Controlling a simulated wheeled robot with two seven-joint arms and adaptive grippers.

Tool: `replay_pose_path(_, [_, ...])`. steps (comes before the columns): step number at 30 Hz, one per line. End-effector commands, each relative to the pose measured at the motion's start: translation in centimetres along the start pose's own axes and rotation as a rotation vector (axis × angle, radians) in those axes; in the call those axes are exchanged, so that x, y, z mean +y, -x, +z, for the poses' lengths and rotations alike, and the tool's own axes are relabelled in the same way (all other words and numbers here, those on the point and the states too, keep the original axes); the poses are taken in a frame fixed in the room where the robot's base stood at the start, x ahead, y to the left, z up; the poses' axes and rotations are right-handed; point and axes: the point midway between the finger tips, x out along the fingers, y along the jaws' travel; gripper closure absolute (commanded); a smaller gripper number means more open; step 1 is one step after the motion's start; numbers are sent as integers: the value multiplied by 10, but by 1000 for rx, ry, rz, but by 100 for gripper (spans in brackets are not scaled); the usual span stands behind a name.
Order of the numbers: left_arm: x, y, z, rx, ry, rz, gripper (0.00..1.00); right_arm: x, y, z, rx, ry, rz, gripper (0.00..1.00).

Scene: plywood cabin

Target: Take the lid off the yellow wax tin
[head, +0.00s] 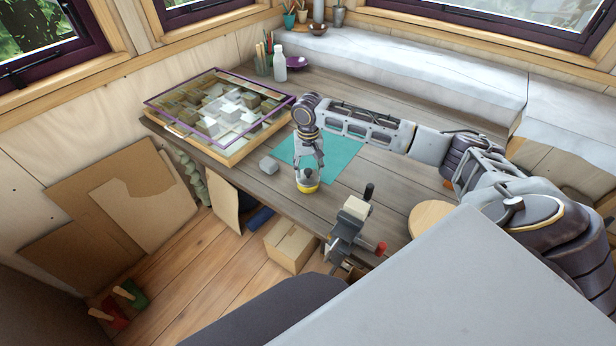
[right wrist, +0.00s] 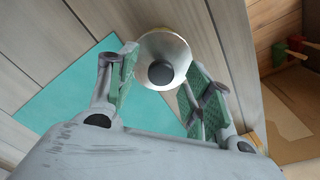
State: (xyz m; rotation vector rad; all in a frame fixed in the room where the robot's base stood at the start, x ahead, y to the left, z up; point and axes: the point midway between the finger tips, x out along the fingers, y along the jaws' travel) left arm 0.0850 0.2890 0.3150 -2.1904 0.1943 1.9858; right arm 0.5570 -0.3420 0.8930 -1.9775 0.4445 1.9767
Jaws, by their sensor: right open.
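The yellow wax tin (head: 307,188) stands on the grey wooden table near its front edge, at the corner of a teal mat (head: 338,160). Its lid is round and silvery with a dark knob, and shows from above in the right wrist view (right wrist: 176,48). My right gripper (head: 309,171) points down right over the tin. Its fingers (right wrist: 159,68) are apart, one on each side of the lid's knob; I cannot tell whether they touch the lid. The lid looks seated on the tin. My left gripper is not in view.
A vise (head: 350,232) is clamped at the table's front edge. A framed tray of blocks (head: 258,140) stands at the left. A white bottle (head: 280,66) is at the back. The mat's right part is clear.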

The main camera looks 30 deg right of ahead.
Motion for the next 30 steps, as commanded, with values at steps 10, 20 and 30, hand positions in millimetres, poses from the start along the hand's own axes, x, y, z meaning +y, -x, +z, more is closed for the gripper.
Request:
replay_pose_path(10, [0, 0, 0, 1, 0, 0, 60, -1, -18, 1, 0, 2, -1, 50])
replay_pose_path(20, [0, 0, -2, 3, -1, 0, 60, -1, -18, 1, 0, 2, -1, 50])
replay_pose_path(30, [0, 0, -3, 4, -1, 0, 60, -1, -18, 1, 0, 2, 0, 89])
